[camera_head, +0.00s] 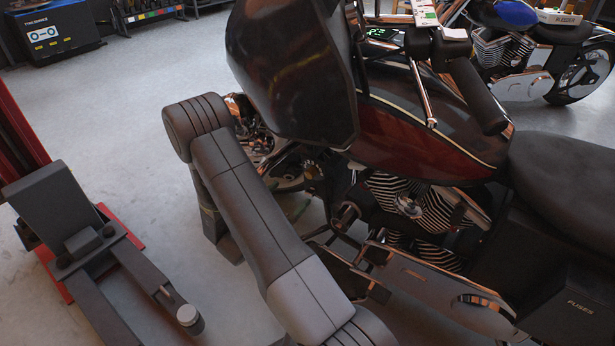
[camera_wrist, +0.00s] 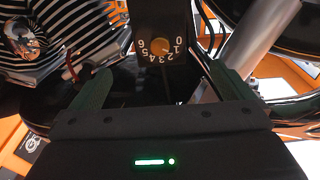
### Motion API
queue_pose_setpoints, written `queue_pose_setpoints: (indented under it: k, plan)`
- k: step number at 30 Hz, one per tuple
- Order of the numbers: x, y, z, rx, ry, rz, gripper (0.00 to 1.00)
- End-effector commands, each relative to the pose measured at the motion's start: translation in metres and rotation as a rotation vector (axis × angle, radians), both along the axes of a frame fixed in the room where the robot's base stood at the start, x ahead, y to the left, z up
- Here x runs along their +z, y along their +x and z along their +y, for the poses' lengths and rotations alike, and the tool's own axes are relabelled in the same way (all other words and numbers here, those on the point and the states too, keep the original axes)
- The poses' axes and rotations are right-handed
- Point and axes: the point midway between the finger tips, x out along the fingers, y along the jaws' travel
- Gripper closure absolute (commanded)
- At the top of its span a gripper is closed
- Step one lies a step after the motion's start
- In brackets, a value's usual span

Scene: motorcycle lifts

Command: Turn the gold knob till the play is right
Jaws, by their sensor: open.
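The gold knob (camera_wrist: 160,46) shows in the wrist view at the upper middle, on a black plate with white numbers from 0 to 6 around it. My gripper (camera_wrist: 159,70) is open, with one dark finger to the left of the knob and one to the right. Nothing is between the fingers, and the knob lies beyond them, apart from both.
The dark red motorcycle (camera_head: 425,135) fills the right of the head view, with a ribbed engine (camera_head: 400,190) below its tank. Ribbed metal (camera_wrist: 60,45) and cables crowd the knob in the wrist view. A lift post (camera_head: 22,130) stands left on open grey floor.

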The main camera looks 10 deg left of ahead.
Motion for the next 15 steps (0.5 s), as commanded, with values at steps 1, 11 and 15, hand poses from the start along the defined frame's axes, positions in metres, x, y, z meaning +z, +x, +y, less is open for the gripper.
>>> queue_pose_setpoints:
  k: [1, 11, 15]
  plan:
    - [0.000, 0.000, 0.000, 0.000, 0.000, 0.000, 0.00]
    - [-0.001, -0.005, 0.003, 0.002, 0.000, 0.000, 0.00]
    - [-0.004, -0.022, 0.011, 0.005, -0.001, -0.001, 0.00]
